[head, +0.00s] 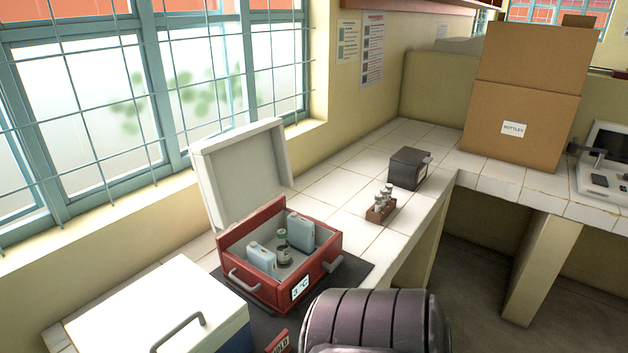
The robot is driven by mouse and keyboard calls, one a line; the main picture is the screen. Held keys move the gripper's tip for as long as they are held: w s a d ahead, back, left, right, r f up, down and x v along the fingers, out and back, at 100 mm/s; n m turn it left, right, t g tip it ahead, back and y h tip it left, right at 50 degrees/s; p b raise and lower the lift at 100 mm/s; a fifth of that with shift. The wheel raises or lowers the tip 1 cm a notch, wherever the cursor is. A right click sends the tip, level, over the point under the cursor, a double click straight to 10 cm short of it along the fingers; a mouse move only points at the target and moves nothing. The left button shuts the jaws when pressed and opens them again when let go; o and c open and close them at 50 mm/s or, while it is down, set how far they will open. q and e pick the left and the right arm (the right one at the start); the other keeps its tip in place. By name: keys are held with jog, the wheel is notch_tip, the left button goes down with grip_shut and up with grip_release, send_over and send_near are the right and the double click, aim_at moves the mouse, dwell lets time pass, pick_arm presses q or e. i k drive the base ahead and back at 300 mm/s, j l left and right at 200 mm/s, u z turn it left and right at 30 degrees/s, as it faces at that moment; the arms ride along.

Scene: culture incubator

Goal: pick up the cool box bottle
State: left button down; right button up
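The cool box (309,272) is a red open box with a handle on its side and a "3 °C" display on its front. Its pale lid (245,174) stands raised at the back. Inside, a small bottle (283,244) with a greenish-grey body and pale label stands upright between two light blue cold packs, one on the left (262,259) and one on the right (300,232). The lower part of the bottle is hard to make out. Neither of my grippers is in view.
A white-lidded box (150,305) with a grey handle is at front left. A small brown rack of vials (381,210) and a dark box (409,168) stand on the tiled counter (345,185). Cardboard boxes (524,120), one labelled "BOTTLES", stand at the back right.

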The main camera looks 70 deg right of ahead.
aim_at(283, 247)
jog(key=z, duration=2.1)
jog(key=l+z, duration=0.1)
jog(key=l, duration=0.6)
jog(key=i, duration=0.05)
